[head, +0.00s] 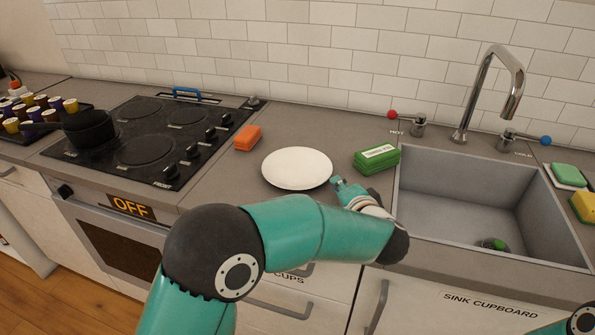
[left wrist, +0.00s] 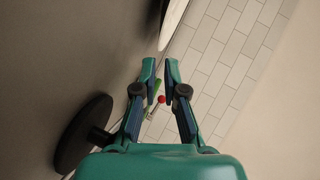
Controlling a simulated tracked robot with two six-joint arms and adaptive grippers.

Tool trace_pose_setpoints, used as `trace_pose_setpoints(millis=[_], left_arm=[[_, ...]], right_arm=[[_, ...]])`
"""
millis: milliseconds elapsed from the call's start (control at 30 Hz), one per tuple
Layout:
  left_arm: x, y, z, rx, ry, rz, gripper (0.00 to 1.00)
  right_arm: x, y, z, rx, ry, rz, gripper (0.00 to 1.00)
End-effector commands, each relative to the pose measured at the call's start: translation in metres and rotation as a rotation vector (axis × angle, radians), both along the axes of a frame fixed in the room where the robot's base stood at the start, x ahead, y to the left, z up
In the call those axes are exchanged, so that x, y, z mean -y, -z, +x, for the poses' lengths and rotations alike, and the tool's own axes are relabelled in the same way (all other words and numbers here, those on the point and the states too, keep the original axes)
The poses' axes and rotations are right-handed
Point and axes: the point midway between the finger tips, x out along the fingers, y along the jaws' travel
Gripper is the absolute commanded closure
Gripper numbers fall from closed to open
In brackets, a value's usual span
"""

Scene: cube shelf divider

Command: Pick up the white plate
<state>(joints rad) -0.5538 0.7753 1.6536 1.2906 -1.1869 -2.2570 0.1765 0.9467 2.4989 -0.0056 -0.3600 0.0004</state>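The white plate (head: 297,168) lies flat on the grey counter between the stove and the sink. My left gripper (head: 341,184) is low over the counter by the plate's right front edge, partly hidden by my own wrist. In the left wrist view the left gripper (left wrist: 161,66) has its fingers apart with nothing held between them. A white piece of the plate's rim (left wrist: 174,28) shows just beyond the fingertips. I cannot tell whether the fingers touch the plate. My right gripper is out of view.
An orange sponge (head: 247,137) lies behind the plate to the left, and a green box (head: 377,159) to its right. The black stove (head: 147,146) is at left with a pot (head: 90,129). The sink (head: 480,200) is at right.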

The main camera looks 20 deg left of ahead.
Motion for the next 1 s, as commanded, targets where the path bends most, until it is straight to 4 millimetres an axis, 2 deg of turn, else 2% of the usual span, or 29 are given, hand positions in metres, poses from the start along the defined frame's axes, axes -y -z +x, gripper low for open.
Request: trace_pose_setpoints(millis=[167, 333, 500, 733, 833, 1000], left_arm=[[-0.006, 0.005, 0.009, -0.001, -0.001, 0.000, 0.90], [-0.021, 0.015, 0.027, -0.002, -0.004, 0.000, 0.90], [-0.028, 0.018, 0.042, 0.000, -0.001, -0.001, 0.90], [-0.028, 0.018, 0.043, 0.000, 0.000, 0.000, 0.90], [-0.028, 0.018, 0.043, 0.000, 0.000, 0.000, 1.00], [-0.028, 0.018, 0.043, -0.001, 0.000, -0.001, 1.00]], right_arm=[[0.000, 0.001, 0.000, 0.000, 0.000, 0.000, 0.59], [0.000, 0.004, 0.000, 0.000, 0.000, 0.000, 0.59], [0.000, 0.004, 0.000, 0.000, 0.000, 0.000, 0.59], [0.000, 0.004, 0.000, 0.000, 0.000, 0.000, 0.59], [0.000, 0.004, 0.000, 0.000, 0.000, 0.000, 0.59], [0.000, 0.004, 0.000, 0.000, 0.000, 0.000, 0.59]])
